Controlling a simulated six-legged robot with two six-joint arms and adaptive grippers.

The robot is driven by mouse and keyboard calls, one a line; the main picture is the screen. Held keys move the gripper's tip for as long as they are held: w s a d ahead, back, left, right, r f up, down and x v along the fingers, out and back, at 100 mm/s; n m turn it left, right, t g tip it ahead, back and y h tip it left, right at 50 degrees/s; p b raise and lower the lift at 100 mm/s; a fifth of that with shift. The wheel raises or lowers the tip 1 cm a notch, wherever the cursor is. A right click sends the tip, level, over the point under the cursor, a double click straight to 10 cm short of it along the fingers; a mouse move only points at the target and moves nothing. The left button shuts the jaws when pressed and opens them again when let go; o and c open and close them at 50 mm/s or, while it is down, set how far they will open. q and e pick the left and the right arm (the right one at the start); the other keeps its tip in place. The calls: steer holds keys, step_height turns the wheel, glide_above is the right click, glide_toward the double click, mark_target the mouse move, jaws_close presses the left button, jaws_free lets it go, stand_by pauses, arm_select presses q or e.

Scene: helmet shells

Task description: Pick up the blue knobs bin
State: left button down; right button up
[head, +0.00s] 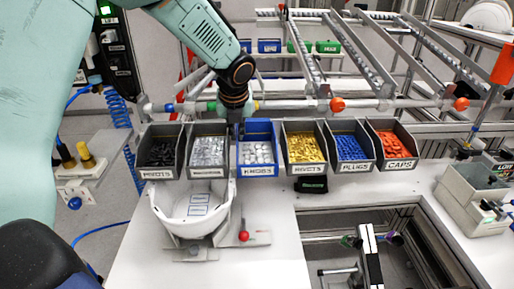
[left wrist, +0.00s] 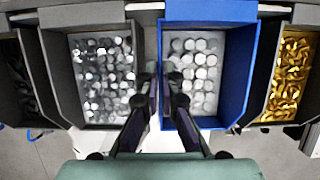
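The blue knobs bin (head: 258,171), labelled KNOBS and filled with pale round pieces, stands in the row of bins on the white bench. In the left wrist view the blue bin (left wrist: 210,11) is right of centre. My left gripper (head: 236,128) points down at the bin's left side wall. In the left wrist view its two fingers (left wrist: 160,75) come close together on either side of that wall. Whether they press on it is unclear. My right gripper is in neither view.
A grey bin of silvery pieces (head: 207,172) stands close on the left, a bin of gold pieces (head: 304,168) on the right. A white helmet shell (head: 190,218) sits in front. A frame of rails (head: 340,55) stands behind. The bench has an opening (head: 410,260) at front right.

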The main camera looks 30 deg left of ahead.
arm_select(q)
steer(key=shift+w+r, duration=0.15)
steer(key=shift+r, duration=0.05)
stand_by(0.4)
steer(key=shift+r, duration=1.45)
steer(key=shift+s+d+f, duration=0.15)
steer(key=shift+s+d, duration=0.25)
steer(key=shift+s, duration=0.2)
steer(key=s+d, duration=0.4)
steer(key=s, duration=0.3)
steer(key=shift+s+d, duration=0.25)
steer(key=shift+w+a, duration=0.1)
stand_by(0.5)
